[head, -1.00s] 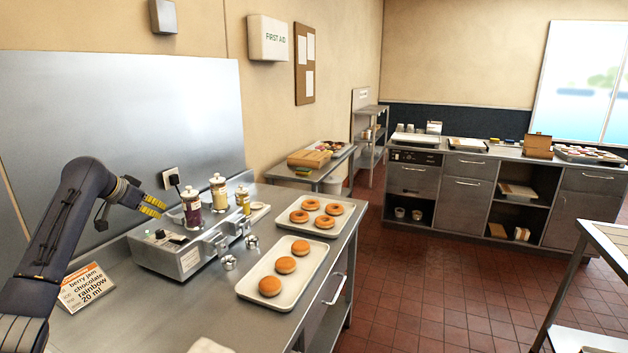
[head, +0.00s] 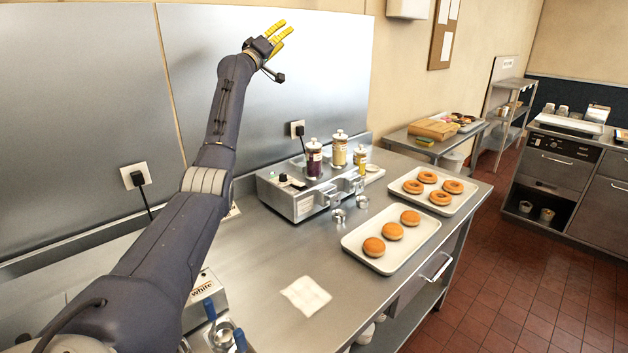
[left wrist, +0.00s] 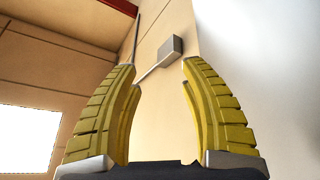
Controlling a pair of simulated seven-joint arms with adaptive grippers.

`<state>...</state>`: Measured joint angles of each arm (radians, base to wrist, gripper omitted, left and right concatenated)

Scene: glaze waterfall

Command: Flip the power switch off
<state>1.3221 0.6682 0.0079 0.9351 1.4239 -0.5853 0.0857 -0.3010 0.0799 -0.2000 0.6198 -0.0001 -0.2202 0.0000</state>
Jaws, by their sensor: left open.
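A metal dispensing machine (head: 312,200) stands on the counter against the wall, with several jars on top. Its left end carries a small dark knob (head: 283,178) and dark control parts; which one is the power switch, and its position, is too small to tell. My left gripper (head: 279,33) is open and empty, raised high in front of the metal wall panel, well above the machine and apart from it. The left wrist view shows its spread yellow fingers (left wrist: 158,74) with only wall and a grey box beyond. My right gripper is not in view.
A wall socket with a black plug (head: 298,130) is behind the machine; another plugged socket (head: 133,177) is at left. Trays of doughnuts (head: 433,192) and buns (head: 391,238) lie right of the machine.

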